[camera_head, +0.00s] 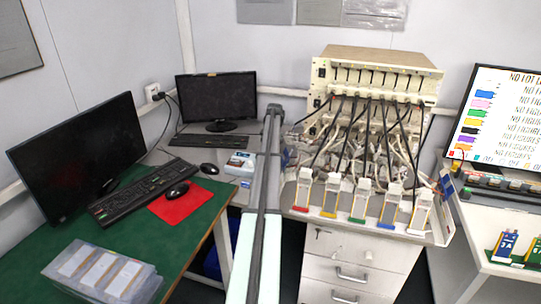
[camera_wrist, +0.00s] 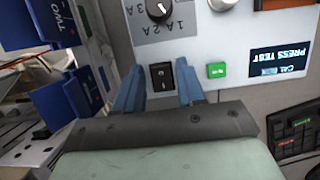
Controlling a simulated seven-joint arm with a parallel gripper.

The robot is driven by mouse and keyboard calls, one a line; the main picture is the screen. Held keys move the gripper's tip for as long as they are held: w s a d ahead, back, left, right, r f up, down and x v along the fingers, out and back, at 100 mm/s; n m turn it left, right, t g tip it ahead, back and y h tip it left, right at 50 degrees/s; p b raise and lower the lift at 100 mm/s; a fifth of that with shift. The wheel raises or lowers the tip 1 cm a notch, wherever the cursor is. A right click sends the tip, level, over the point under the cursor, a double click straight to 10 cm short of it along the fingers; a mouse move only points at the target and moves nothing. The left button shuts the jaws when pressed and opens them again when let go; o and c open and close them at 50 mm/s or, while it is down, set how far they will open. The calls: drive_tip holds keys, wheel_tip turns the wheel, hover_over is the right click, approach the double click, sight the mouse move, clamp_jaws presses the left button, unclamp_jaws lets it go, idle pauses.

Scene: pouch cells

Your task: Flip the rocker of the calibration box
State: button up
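The calibration box's pale front panel (camera_wrist: 228,38) fills the top middle of the wrist view, seen upside down. Its small black rocker (camera_wrist: 161,76) sits in the panel, with a green button (camera_wrist: 216,71) to its right. A dark display (camera_wrist: 278,60) reads "CAL" and "PRESS TEST". A black knob (camera_wrist: 159,9) with amp marks is above the rocker. My gripper (camera_wrist: 158,68) is open, its two blue fingers either side of the rocker. Nothing is held. I cannot tell whether a finger touches the panel. In the head view my arm hides the gripper.
A black keyboard (camera_wrist: 295,128) lies at the wrist view's right. Blue labelled items (camera_wrist: 68,100) stand close at its left. In the head view, a rack (camera_head: 375,68) with many cables and several coloured holders (camera_head: 360,198) stand right of my arm. Two monitors (camera_head: 78,155) are left.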

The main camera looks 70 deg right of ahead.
drive_tip(key=shift+o, duration=0.7)
drive_tip(key=v, duration=1.2)
